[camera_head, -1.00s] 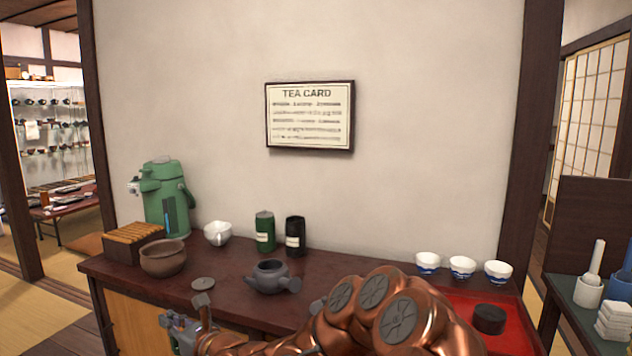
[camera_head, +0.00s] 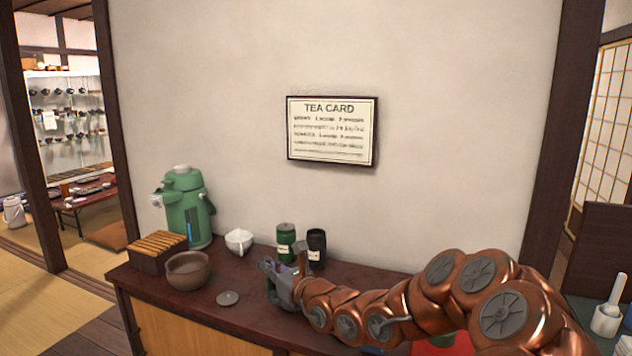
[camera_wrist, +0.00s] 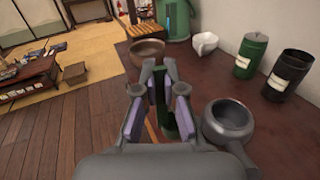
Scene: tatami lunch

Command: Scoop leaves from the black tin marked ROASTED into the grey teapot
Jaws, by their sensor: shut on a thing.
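The black tin (camera_head: 316,246) stands upright at the back of the counter, right of a green tin (camera_head: 286,241). In the wrist view the black tin (camera_wrist: 287,73) has a pale label, its word unreadable. The grey teapot (camera_wrist: 237,125) stands open-topped just right of my gripper in the wrist view. In the head view my gripper and arm hide the teapot. My gripper (camera_head: 280,283) is above the counter, in front of the tins. In the wrist view my gripper (camera_wrist: 160,88) is shut on a slim green thing (camera_wrist: 163,116), mostly hidden between the fingers.
A brown bowl (camera_head: 188,270), a white pouring cup (camera_head: 239,242), a slatted wooden box (camera_head: 158,254) and a green air pot (camera_head: 185,208) stand on the left. A grey lid (camera_head: 228,298) lies at the counter's front. The red tray is mostly hidden behind my arm.

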